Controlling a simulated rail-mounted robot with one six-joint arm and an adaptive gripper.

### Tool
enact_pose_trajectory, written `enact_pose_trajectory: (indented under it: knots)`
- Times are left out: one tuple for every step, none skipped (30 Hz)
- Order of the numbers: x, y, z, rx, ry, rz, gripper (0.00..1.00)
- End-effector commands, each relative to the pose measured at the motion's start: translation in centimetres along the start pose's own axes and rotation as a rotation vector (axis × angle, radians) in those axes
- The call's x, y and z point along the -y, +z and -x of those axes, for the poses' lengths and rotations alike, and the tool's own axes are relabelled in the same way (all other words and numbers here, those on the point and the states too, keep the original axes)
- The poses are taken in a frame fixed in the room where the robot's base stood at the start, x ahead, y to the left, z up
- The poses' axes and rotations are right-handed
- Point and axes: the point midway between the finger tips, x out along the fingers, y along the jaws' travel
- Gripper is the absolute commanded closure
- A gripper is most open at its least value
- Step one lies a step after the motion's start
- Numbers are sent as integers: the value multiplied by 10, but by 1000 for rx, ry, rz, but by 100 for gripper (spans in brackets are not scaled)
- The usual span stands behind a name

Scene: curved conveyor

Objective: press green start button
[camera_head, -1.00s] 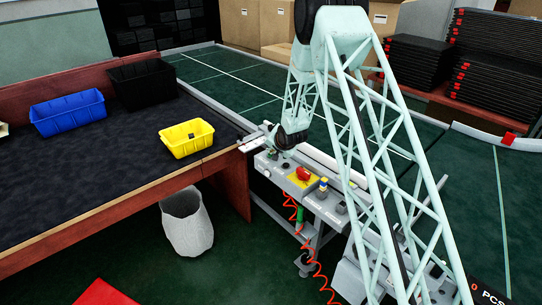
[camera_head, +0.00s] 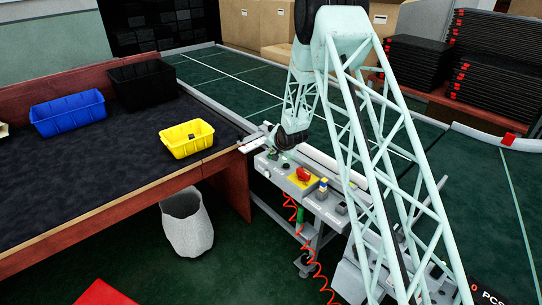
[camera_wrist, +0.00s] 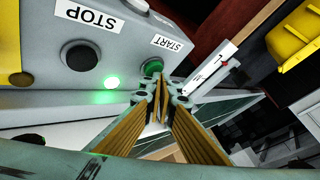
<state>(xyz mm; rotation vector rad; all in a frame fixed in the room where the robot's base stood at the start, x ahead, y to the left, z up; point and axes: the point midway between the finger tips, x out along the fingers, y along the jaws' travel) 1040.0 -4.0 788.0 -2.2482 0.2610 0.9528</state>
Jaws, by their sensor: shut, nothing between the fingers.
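The green start button (camera_wrist: 152,67) sits on a grey control panel (camera_wrist: 40,20), beside its START label (camera_wrist: 166,43). My gripper (camera_wrist: 161,84) is shut and empty, with its fingertips right at the button's lower edge in the wrist view. I cannot tell whether they press on it or stop just short. A green light (camera_wrist: 112,83) glows on the panel between the start button and the black button (camera_wrist: 79,56) by the STOP label (camera_wrist: 88,17). In the head view my arm reaches down to the panel and largely hides the fingertips.
The panel carries a red knob (camera_head: 303,174) on a yellow plate. A yellow bin (camera_head: 187,139), a blue bin (camera_head: 68,113) and a black bin (camera_head: 143,83) stand on the table at left. A waste basket (camera_head: 187,222) is on the floor below.

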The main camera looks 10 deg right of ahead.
Motion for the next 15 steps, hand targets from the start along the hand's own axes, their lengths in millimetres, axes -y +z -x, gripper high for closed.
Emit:
enact_pose_trajectory:
  knots:
    - [2, -2, 2, 0, 0, 0, 100]
    - [2, -2, 3, 0, 0, 0, 100]
    - [3, -3, 4, 0, 0, 0, 100]
    - [3, -4, 5, 0, 0, 0, 100]
    - [4, -4, 5, 0, 0, 0, 100]
    - [4, -4, 6, 0, 0, 0, 100]
    - [5, -5, 6, 0, 0, 0, 100]
    - [5, -5, 7, 0, 0, 0, 100]
    - [5, -5, 7, 0, 0, 0, 100]
    - [6, -6, 8, 0, 0, 0, 100]
    - [6, -6, 8, 0, 0, 0, 100]
    - [6, -6, 8, 0, 0, 0, 100]
    - [6, -6, 8, 0, 0, 0, 100]
    - [6, -6, 8, 0, 0, 0, 100]
    - [6, -6, 8, 0, 0, 0, 100]
